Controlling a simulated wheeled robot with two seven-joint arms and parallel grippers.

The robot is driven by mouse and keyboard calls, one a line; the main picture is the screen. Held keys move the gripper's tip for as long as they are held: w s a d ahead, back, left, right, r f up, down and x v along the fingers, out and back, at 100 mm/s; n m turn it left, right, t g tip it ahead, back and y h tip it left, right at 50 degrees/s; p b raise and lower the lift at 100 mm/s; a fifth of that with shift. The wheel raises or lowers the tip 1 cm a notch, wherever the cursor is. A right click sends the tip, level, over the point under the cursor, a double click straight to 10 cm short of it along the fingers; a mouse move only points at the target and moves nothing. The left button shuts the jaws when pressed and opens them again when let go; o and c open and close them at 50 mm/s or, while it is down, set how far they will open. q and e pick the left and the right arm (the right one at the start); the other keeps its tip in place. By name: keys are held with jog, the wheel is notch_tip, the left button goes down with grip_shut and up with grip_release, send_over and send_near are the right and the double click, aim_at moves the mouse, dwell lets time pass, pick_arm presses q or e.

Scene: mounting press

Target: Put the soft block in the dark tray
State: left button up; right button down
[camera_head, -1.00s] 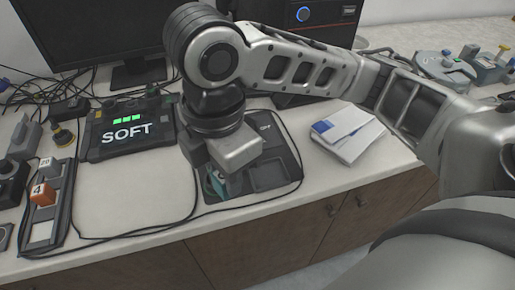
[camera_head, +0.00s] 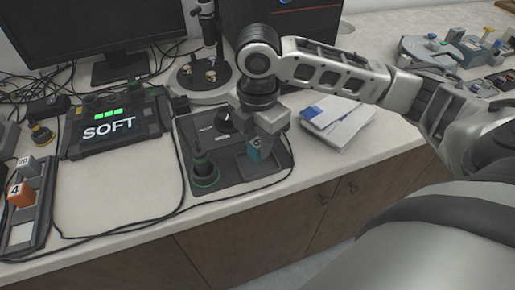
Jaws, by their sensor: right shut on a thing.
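My right gripper (camera_head: 262,133) is shut on a small dark block with a teal side (camera_head: 254,149), mostly hidden between the fingers. It is over the right part of a dark panel with a tray-like recess (camera_head: 232,173). I cannot tell whether the block touches the recess floor. A dark tester (camera_head: 115,128) with a screen reading SOFT and green lights lies left of the panel. My left gripper is not in view.
An orange block marked 4 (camera_head: 20,194) and a grey block marked 20 (camera_head: 28,166) sit in a rack at far left. A microscope-like stand (camera_head: 207,75) is behind the panel. Papers (camera_head: 338,122) lie right. Cables cross the bench; its middle left is clear.

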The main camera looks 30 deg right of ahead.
aim_at(257, 143)
notch_tip(257, 143, down, 2)
jog(key=shift+f, duration=0.25)
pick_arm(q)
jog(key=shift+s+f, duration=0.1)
pick_arm(e)
jog(key=shift+f, duration=0.1)
jog(key=c, duration=1.2)
grip_release()
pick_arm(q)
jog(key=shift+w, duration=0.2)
pick_arm(e)
jog(key=shift+o, duration=0.6)
notch_tip(257, 143, up, 11)
jog(key=shift+a+r+p, duration=0.1)
jog(key=shift+r+p, duration=0.1)
jog(key=shift+p, duration=0.5)
jog(key=shift+s+r, duration=0.1)
jog(key=shift+r, duration=0.3)
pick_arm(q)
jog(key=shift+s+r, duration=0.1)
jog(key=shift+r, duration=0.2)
